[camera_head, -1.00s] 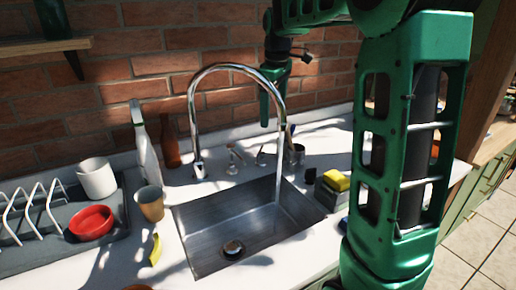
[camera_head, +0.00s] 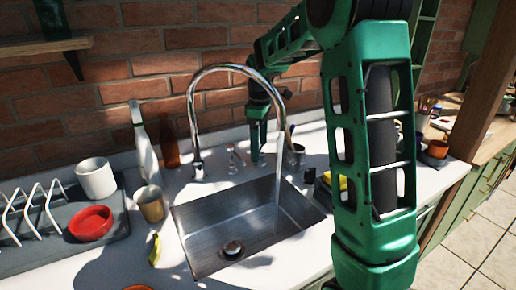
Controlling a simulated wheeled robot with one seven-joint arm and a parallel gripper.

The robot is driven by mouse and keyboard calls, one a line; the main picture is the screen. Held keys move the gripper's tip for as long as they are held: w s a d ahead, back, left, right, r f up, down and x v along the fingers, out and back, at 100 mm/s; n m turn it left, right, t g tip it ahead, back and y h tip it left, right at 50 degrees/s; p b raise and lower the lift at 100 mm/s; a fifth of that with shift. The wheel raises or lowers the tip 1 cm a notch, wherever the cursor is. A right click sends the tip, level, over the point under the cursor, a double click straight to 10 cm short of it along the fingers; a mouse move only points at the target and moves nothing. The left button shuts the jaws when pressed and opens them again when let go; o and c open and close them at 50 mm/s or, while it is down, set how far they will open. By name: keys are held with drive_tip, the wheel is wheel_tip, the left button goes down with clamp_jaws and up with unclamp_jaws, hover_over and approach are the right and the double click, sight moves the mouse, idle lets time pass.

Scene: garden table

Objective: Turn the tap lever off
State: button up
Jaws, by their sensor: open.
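A chrome gooseneck tap (camera_head: 191,100) arches over the steel sink (camera_head: 225,222). A pale stream of water (camera_head: 278,200) runs from its spout into the basin. Small chrome fittings (camera_head: 233,157) stand on the counter behind the sink; I cannot tell for certain which one is the tap lever. My green gripper (camera_head: 257,155) points down behind the sink, close to these fittings, partly seen past the spout. It is open. It hides the fitting at its tips, and I cannot tell whether it touches it.
A metal cup (camera_head: 295,156) with utensils stands right of my gripper. My arm partly covers the yellow sponge (camera_head: 327,179) at right.

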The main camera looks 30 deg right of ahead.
drive_tip(key=shift+f, duration=0.5)
drive_tip(key=c, duration=1.1)
drive_tip(key=shift+o, duration=0.2)
drive_tip(key=shift+m, duration=0.3)
drive_tip(key=m, duration=0.4)
drive_tip(key=shift+w+a+r, duration=0.1)
drive_tip(key=shift+w+a, duration=0.15)
drive_tip(key=shift+w, duration=0.15)
drive_tip(key=shift+w+a+m, duration=0.1)
drive_tip(key=shift+w+m, duration=0.1)
drive_tip(key=shift+m, duration=0.85)
drive_tip(key=shift+w+m, duration=0.15)
drive_tip(key=shift+m, duration=0.9)
